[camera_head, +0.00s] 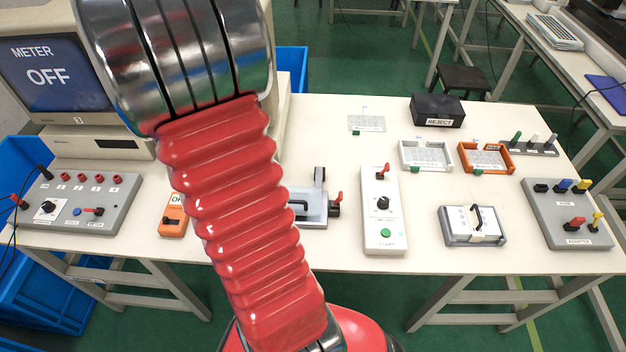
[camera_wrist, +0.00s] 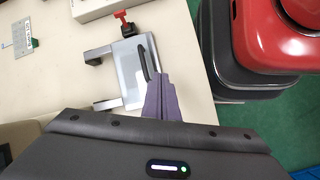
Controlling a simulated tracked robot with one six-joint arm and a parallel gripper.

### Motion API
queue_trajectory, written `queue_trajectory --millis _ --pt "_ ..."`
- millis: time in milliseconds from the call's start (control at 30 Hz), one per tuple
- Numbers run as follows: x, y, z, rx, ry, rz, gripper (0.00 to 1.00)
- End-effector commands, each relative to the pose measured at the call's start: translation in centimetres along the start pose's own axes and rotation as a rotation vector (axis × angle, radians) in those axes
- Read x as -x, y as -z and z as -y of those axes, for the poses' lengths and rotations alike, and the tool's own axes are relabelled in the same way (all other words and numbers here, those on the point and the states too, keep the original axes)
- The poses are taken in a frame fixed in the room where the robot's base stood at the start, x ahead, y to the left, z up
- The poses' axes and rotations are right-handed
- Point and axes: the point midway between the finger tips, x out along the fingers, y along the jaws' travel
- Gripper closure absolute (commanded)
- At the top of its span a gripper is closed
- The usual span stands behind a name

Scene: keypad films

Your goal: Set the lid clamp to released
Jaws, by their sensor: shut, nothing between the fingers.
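The fixture (camera_head: 312,212) with a grey lid sits on the table, partly hidden behind my red arm in the head view. In the wrist view its pale lid (camera_wrist: 131,75) lies flat, with a black handle (camera_wrist: 143,62) along one edge. A clamp with a red lever (camera_head: 338,197) stands at its right side. The red lever (camera_wrist: 122,16) also shows at the top in the wrist view; whether it is clamped or released I cannot tell. My gripper (camera_wrist: 163,76) is shut and empty, its fingertips over the lid's edge beside the handle, apart from the red lever.
A white panel (camera_head: 383,235) with a knob and a green button stands just right of the clamp. An orange switch box (camera_head: 171,226) is left of my arm. Bare table lies behind the fixture.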

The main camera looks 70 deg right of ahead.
Motion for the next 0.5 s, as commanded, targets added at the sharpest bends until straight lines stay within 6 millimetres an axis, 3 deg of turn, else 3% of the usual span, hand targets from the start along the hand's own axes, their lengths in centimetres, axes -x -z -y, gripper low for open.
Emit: queue_trajectory --millis 100,300,500 --pt "-1.6 -0.6 -1.9 0.054 -0.004 0.072 1.0" --pt "-3.0 -1.3 -4.9 0.174 -0.029 0.175 1.0" --pt "-1.6 -2.3 -7.9 0.338 -0.09 0.262 1.0"
